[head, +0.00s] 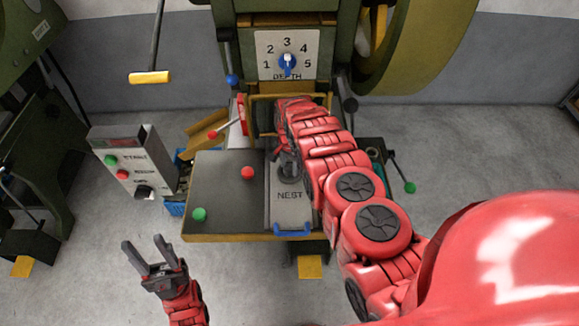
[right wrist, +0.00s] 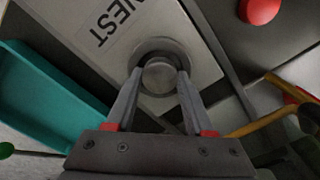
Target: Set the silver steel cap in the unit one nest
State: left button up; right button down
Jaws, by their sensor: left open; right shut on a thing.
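The silver steel cap (right wrist: 160,74) is a small round piece between the fingertips of my right gripper (right wrist: 160,85), which is shut on it. Right behind it in the right wrist view is the round ring of the nest (right wrist: 158,46), on a plate marked NEST. I cannot tell whether the cap sits in the ring or is just above it. In the head view the nest plate (head: 291,204) lies on the press table, and my right gripper (head: 286,165) points down at it, hiding the cap. My left gripper (head: 144,242) is open and empty, in front of the table.
The press table (head: 220,215) carries a red button (head: 247,173) and a green button (head: 199,214). A blue handle (head: 292,231) is at the nest plate's front. A control box (head: 130,160) stands left. A teal tray (right wrist: 45,95) is beside the plate. The depth dial (head: 287,62) is above.

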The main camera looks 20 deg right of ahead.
aim_at(289, 168)
jog(key=shift+c, duration=2)
grip_release()
jog(key=shift+s+f, duration=0.25)
jog(key=shift+f, duration=0.05)
jog(key=shift+o, duration=0.6)
jog(key=shift+f, duration=0.1)
jog(key=shift+s+a, duration=0.1)
jog(key=shift+s, duration=0.05)
jog(key=shift+s+f, duration=0.15)
jog(key=shift+s, duration=0.05)
jog(key=shift+r+g+p, duration=0.3)
jog(key=shift+r+p, duration=0.25)
jog(key=shift+w+r, duration=0.1)
jog(key=shift+r, duration=0.1)
notch_tip(289, 168, up, 12)
jog(key=b, duration=0.1)
jog(key=shift+w+r+b, duration=0.15)
jog(key=shift+w+b, duration=0.2)
jog(key=shift+w, duration=0.1)
